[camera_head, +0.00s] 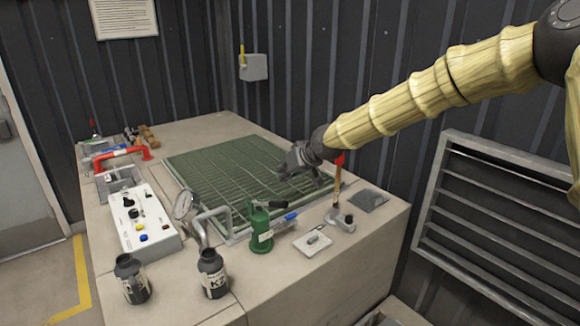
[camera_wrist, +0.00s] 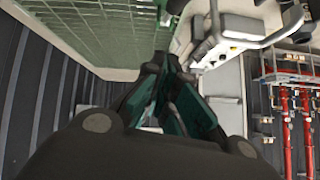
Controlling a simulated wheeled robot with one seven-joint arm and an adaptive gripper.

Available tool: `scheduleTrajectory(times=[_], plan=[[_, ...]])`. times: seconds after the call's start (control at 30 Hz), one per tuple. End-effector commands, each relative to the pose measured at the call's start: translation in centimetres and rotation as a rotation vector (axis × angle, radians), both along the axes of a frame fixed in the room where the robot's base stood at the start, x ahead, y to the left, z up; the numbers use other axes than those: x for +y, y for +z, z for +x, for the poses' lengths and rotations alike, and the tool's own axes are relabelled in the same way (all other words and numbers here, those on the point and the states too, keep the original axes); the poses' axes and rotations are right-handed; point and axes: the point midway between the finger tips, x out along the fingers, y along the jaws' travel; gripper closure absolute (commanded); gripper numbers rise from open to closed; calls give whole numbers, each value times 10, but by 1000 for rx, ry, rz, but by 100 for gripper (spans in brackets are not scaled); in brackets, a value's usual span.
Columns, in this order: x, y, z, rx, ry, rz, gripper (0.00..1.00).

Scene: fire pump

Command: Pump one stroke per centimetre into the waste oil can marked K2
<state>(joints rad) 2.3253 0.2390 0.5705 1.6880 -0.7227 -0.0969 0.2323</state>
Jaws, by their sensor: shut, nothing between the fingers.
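Two dark oil cans stand at the front left. The right can (camera_head: 212,280) bears a pale label that appears to read K2; the left can's label (camera_head: 134,290) is not legible. A bent grey pipe (camera_head: 205,218) rises behind the right can. My gripper (camera_head: 305,166) is shut and empty above the right part of the green grating, behind and right of the pump. Its fingers (camera_wrist: 166,95) also show in the wrist view.
The grating (camera_head: 235,170) fills the counter's middle. A gauge (camera_head: 185,205) and white control box (camera_head: 145,225) stand left. Near my gripper are a red-topped wooden handle (camera_head: 337,185), a white plate (camera_head: 312,243) and a dark pad (camera_head: 367,200). A louvred panel (camera_head: 500,220) is right.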

Motion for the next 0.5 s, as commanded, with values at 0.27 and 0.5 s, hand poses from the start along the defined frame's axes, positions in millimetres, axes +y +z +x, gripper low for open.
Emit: scheduleTrajectory(times=[0.27, 0.5], plan=[[18, -22, 19, 1, 0, -1, 100], [22, -44, 16, 1, 1, -2, 100]])
